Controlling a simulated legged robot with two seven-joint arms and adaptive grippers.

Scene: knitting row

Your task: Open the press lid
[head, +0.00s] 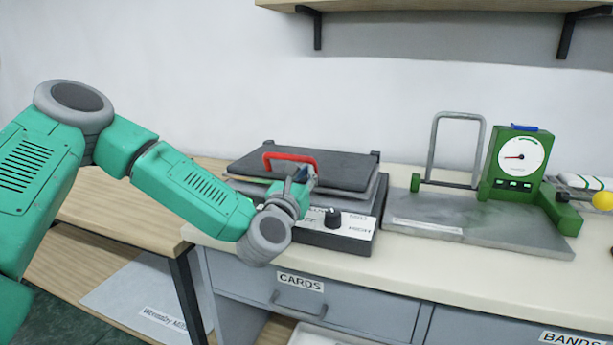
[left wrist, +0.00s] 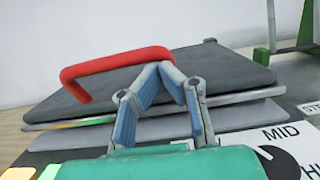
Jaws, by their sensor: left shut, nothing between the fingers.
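The press (head: 335,205) stands on the counter, a dark flat machine with a knob on its front panel. Its dark lid (head: 345,172) lies nearly flat over the lower plate, with a thin gap at the front edge. A red handle (head: 290,156) arches over the lid; it also shows in the left wrist view (left wrist: 100,70). My left gripper (head: 303,172) is at the handle's right end, in front of the lid. In the left wrist view its blue-padded fingers (left wrist: 160,68) meet at the tips beside the handle's right end, with nothing between them. My right gripper is not in view.
A green gauge device (head: 519,160) with a grey metal frame (head: 457,118) stands on a grey board right of the press. A wooden shelf (head: 420,5) hangs above. Grey drawers (head: 320,300) are below the counter. A lower wooden table (head: 130,215) is at left.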

